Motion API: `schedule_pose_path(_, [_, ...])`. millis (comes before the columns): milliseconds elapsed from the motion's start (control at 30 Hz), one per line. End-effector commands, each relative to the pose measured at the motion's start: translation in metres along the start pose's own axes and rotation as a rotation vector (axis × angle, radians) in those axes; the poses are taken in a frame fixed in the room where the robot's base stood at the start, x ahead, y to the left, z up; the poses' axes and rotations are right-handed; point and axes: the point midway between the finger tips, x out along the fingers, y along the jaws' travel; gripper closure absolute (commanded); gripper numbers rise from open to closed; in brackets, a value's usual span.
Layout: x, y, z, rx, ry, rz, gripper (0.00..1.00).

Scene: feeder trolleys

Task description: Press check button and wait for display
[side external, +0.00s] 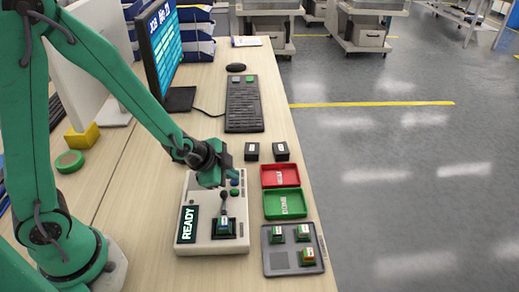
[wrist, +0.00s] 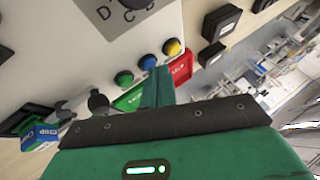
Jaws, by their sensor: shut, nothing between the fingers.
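A white test box (side external: 208,185) stands on the bench with a dark display (side external: 189,224) reading READY. A chip (side external: 223,226) sits in its dark socket, with a lever beside it; the chip also shows in the wrist view (wrist: 38,137). In the wrist view the box has a green button (wrist: 123,78), a blue button (wrist: 148,62) and a yellow button (wrist: 173,47) in a row. My gripper (wrist: 160,74) is shut and empty, its fingertips close to the blue button. I cannot tell whether they touch it. No label marks the check button legibly.
A red tray (side external: 298,178) and a green tray (side external: 303,205) lie right of the box. A grey tray (side external: 283,262) with several chips is in front of them. Two black blocks (side external: 252,151) (side external: 281,151), a keyboard (side external: 243,105) and a monitor (side external: 163,50) stand farther back.

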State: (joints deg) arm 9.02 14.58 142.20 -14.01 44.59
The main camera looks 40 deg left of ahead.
Motion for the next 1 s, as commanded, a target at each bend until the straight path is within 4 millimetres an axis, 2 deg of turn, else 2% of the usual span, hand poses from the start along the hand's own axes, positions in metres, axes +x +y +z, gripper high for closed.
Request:
schedule_pose_path(533, [0.0,0.001,0.001,0.0,-0.001,0.001,1.0])
schedule_pose_path(1000, [-0.012,-0.006,-0.006,0.0,0.001,-0.001,1.0])
